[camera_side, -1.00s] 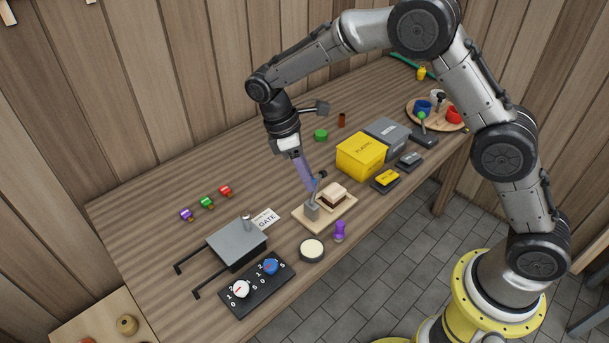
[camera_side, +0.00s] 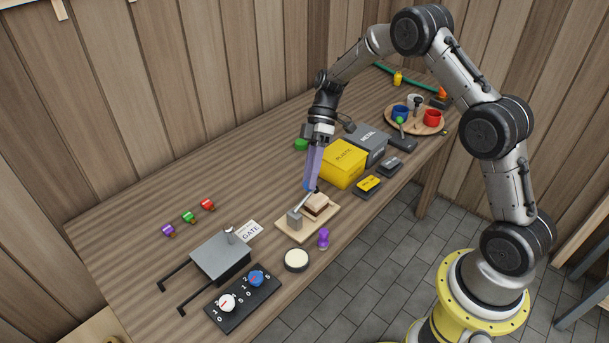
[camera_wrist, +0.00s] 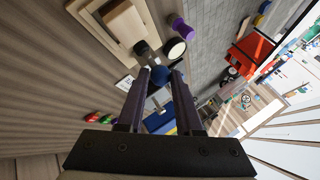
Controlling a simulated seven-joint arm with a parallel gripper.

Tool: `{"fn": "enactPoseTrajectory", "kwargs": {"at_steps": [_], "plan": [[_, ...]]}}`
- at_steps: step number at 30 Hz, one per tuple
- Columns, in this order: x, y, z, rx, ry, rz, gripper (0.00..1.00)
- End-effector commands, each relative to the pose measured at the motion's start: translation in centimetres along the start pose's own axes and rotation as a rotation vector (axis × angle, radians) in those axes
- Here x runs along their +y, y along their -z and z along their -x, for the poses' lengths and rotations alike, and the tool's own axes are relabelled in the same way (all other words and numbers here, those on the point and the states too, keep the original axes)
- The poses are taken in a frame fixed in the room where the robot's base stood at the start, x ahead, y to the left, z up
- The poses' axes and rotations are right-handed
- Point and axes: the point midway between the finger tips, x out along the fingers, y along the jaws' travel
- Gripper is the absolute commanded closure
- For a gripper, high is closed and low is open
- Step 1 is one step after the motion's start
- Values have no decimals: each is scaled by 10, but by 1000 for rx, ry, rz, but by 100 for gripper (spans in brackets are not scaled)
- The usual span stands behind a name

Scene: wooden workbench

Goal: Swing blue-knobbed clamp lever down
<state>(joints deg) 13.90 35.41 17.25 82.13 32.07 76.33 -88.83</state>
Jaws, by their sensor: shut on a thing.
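The clamp stands on a pale wooden base (camera_side: 281,231) near the bench's front edge, with a grey pivot block (camera_side: 295,218). Its grey lever (camera_side: 302,200) slants up and right from the block, above a stacked wooden workpiece (camera_side: 318,203). My gripper (camera_side: 309,187) points down at the lever's raised end, with its fingers shut on the blue knob (camera_side: 307,187). In the wrist view the blue knob (camera_wrist: 161,76) sits between the purple fingertips. The fingers hide part of the knob in the side view.
A yellow bin (camera_side: 343,164) and a grey metal bin (camera_side: 366,146) stand close behind and right of my gripper. A purple peg (camera_side: 323,239) and a round pale-topped puck (camera_side: 296,260) stand in front of the clamp. A grey gate box (camera_side: 220,257) is to the left.

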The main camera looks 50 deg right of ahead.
Motion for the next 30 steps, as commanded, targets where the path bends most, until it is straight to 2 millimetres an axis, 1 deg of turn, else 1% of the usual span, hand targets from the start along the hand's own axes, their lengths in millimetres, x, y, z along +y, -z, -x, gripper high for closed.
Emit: {"fn": "enactPoseTrajectory", "kwargs": {"at_steps": [1, 3, 12, 21, 30], "plan": [[2, -5, 0, 28, 29, 2, 100], [4, -8, -1, 66, 58, 18, 100], [13, -18, -5, 179, 146, 62, 100], [15, -22, -6, 215, 177, 76, 100], [15, -22, -7, 214, 181, 75, 100]]}}
